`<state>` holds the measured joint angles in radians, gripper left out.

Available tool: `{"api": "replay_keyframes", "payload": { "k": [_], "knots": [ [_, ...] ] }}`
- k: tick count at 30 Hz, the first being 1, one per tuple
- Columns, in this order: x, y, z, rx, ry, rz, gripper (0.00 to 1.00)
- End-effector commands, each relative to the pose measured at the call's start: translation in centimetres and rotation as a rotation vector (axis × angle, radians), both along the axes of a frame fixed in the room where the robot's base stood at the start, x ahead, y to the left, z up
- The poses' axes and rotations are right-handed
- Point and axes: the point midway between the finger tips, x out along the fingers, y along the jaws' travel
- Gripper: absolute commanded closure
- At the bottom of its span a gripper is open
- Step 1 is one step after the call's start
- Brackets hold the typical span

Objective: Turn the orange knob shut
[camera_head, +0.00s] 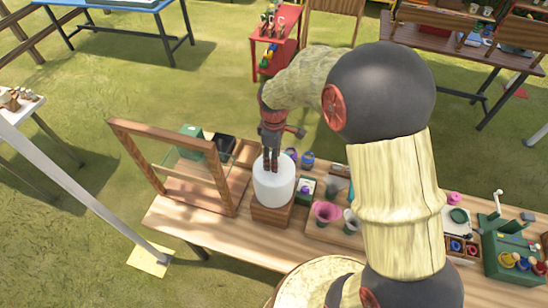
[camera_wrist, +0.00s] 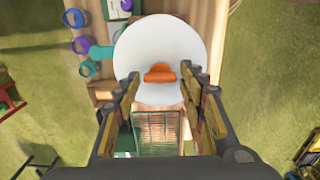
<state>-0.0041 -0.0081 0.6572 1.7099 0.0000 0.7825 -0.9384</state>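The orange knob (camera_wrist: 159,73) sits on the round white top of a white cylinder (camera_wrist: 160,40). In the head view the white cylinder (camera_head: 273,190) stands upright on a wooden block (camera_head: 271,215) on the table, and the knob cannot be made out there. My gripper (camera_head: 271,165) points down over the cylinder's top. In the wrist view my gripper (camera_wrist: 159,80) is open, with one finger on each side of the knob and a gap to both. How high the fingertips are above the top is hard to tell.
A wooden frame (camera_head: 215,160) stands upright on the table, left of the cylinder. Pink (camera_head: 327,212) and grey pots, small jars (camera_head: 307,160) and a green box (camera_head: 512,250) stand to the right. A green-lidded box (camera_head: 191,131) is behind the frame.

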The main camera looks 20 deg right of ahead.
Motion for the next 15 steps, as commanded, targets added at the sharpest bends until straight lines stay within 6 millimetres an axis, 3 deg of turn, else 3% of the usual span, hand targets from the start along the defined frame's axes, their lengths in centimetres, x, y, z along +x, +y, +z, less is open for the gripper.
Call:
{"api": "replay_keyframes", "payload": {
  "k": [15],
  "knots": [
    [0.01, -0.01, 0.03, 0.000, 0.000, 0.000, 0.90]
  ]
}}
